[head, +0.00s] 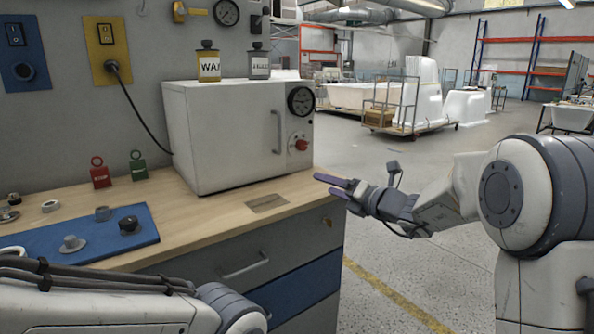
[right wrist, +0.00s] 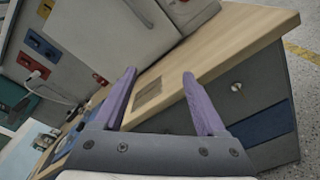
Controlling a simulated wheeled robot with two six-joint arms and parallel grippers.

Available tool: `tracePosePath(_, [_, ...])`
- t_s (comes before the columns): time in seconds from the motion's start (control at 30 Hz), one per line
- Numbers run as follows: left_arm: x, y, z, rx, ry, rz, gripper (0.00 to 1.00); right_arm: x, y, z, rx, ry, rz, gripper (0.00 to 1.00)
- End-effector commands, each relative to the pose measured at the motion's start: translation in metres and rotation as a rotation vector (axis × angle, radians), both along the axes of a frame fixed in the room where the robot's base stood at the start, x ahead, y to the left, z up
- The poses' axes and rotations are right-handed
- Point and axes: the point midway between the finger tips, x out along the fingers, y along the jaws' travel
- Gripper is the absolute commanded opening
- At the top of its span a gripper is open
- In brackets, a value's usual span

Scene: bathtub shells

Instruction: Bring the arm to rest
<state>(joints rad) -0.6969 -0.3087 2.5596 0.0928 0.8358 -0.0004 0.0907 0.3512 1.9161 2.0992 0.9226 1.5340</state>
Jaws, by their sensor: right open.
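My right gripper (head: 336,187) is open and empty in the head view, in the air just off the right end of the wooden bench (head: 222,222). Its two purple fingers point left toward the bench. In the right wrist view the right gripper (right wrist: 160,88) shows its fingers spread apart with nothing between them; the bench top (right wrist: 225,45) lies beyond them. My left arm (head: 90,308) crosses the lower left of the head view. Its gripper is outside the picture.
A white oven-like cabinet (head: 238,135) with a gauge stands on the bench. A blue mat (head: 85,243) holds small parts. A red tag (head: 100,176) and a green tag (head: 138,168) stand by the wall. Open floor (head: 390,265) lies right of the bench.

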Motion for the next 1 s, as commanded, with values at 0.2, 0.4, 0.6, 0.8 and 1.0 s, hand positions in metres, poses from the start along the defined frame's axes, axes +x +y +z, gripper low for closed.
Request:
tracePosePath(0.2, [0.000,0.000,0.000,-0.001,-0.001,0.000,0.00,-0.023,0.010,-0.026,-0.205,-0.021,0.084,0.74])
tracePosePath(0.4, [0.000,0.000,0.000,0.000,0.000,0.000,0.00,-0.058,0.021,-0.066,-0.495,-0.066,0.233,0.74])
tracePosePath(0.6, [0.000,0.000,0.000,0.000,0.000,0.000,0.00,-0.115,0.020,-0.121,-0.913,-0.179,0.509,0.74])
tracePosePath(0.8, [0.000,0.000,0.000,0.000,0.000,0.000,0.00,-0.197,-0.014,-0.185,-1.464,-0.465,1.027,0.74])
tracePosePath(1.0, [0.000,0.000,0.000,-0.001,-0.001,0.000,0.00,-0.252,-0.059,-0.218,-1.815,-0.857,1.573,0.74])
